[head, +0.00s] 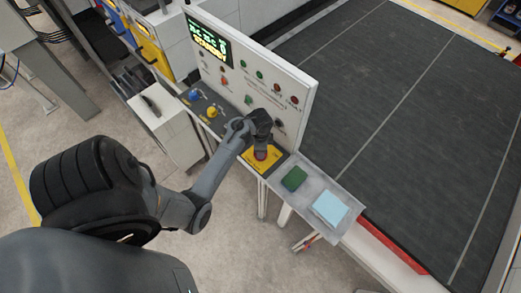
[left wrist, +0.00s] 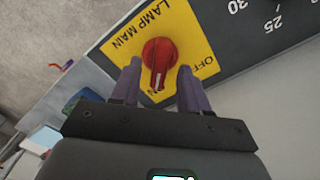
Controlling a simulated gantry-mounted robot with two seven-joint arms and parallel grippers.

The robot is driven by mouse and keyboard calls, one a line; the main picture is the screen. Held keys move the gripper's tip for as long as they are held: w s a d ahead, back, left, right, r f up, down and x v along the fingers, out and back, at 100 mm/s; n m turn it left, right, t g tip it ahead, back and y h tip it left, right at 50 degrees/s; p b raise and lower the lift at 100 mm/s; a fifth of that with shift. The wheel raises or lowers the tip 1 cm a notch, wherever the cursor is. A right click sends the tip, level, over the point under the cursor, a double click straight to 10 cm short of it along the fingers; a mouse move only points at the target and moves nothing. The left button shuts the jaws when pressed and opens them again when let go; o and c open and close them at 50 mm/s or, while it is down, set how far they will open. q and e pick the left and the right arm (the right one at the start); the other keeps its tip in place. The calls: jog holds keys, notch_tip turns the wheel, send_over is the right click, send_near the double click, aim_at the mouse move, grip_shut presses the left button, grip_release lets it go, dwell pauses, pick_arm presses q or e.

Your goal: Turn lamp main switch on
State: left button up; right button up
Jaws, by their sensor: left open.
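The lamp main switch is a red rotary knob (left wrist: 158,58) on a yellow plate (left wrist: 122,45) marked LAMP MAIN, with OFF lettering at its right side. A white mark on the knob points down in the left wrist view, toward my wrist. My left gripper (left wrist: 160,67) is open, with one finger on each side of the knob's lower part; I cannot tell whether they touch it. In the head view the gripper (head: 262,143) is right above the knob (head: 261,155) and the yellow plate (head: 273,166), partly covering them. My right gripper is out of view.
An upright white panel (head: 300,84) with buttons and a green-lit display (head: 208,42) stands just behind the switch. A blue knob (head: 194,95) and a yellow knob (head: 212,112) lie to the left.

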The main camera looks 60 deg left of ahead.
pick_arm(q)
notch_tip(320, 180, up, 10)
jog(key=shift+f, duration=0.15)
dwell(0.3)
jog(key=s+d+f+m+g+y, duration=0.1)
jog(key=s+d+f, duration=0.15)
jog(key=s, duration=0.35)
jog(key=s+d+f+m+g+y, duration=0.1)
jog(key=s+d+f+y, duration=0.1)
jog(key=s+d, duration=0.35)
jog(key=d+r+n+t+h, duration=0.3)
jog(key=d+r+n+t, duration=0.2)
jog(key=d, duration=0.9)
jog(key=shift+w+d+r+n+t, duration=0.2)
jog(key=shift+w+r+n+t, duration=0.15)
jog(key=shift+r, duration=1.25)
